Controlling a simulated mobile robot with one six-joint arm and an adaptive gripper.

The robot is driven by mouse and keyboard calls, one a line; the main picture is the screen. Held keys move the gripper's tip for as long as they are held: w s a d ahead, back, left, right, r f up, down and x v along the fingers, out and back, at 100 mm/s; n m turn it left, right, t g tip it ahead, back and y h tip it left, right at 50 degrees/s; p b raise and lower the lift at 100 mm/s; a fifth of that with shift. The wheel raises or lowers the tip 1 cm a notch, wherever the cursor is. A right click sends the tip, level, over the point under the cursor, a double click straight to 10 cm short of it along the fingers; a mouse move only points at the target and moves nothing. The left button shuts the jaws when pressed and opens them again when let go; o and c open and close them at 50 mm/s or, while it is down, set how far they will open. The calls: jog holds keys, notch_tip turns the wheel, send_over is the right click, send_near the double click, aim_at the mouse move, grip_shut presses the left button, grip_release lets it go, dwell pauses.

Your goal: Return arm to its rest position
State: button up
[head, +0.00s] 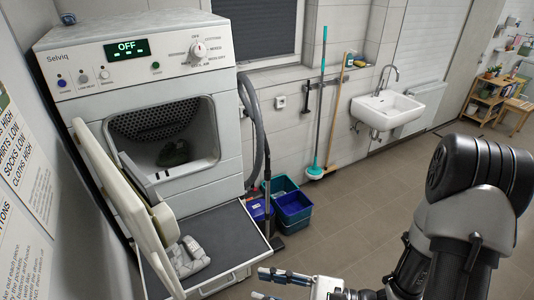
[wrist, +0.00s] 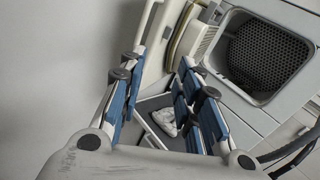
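My arm reaches in from the right of the head view. My gripper (head: 260,283) is low in the picture, in front of the pull-out shelf and apart from the dryer. In the wrist view the blue-padded fingers of my gripper (wrist: 158,75) stand wide apart with nothing held between them. A dark cloth (head: 174,152) lies inside the drum. A light grey folded cloth (head: 188,257) lies on the pull-out shelf; it also shows in the wrist view (wrist: 165,121).
The pull-out shelf (head: 235,232) juts out below the dryer. Blue and teal bins (head: 293,207) stand right of it, near a hose. A mop (head: 319,120), a broom and a white sink (head: 395,108) are along the wall. The floor in the middle is clear.

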jog(key=s+d+f+n+g+h+b, duration=0.1)
jog(key=s+f+n+g+h+b, duration=0.65)
jog(key=s+n+b, duration=0.45)
jog(key=w+d+f+n+t+h+b, duration=0.1)
jog(key=w+d+n+t+h+b, duration=0.1)
jog(key=d+n+t+h+b, duration=0.1)
jog(key=w+d+f+n+t+h+b, duration=0.1)
jog(key=w+d+n+t+h+b, duration=0.2)
jog(key=d+b, duration=0.5)
jog(key=d+n+t+h, duration=0.1)
jog(key=t+h, duration=0.1)
jog(key=h, duration=0.1)
jog(key=shift+d, duration=0.4)
jog(key=shift+a+f+h, duration=0.1)
jog(key=shift+f+h, duration=0.05)
jog(key=shift+h, duration=0.1)
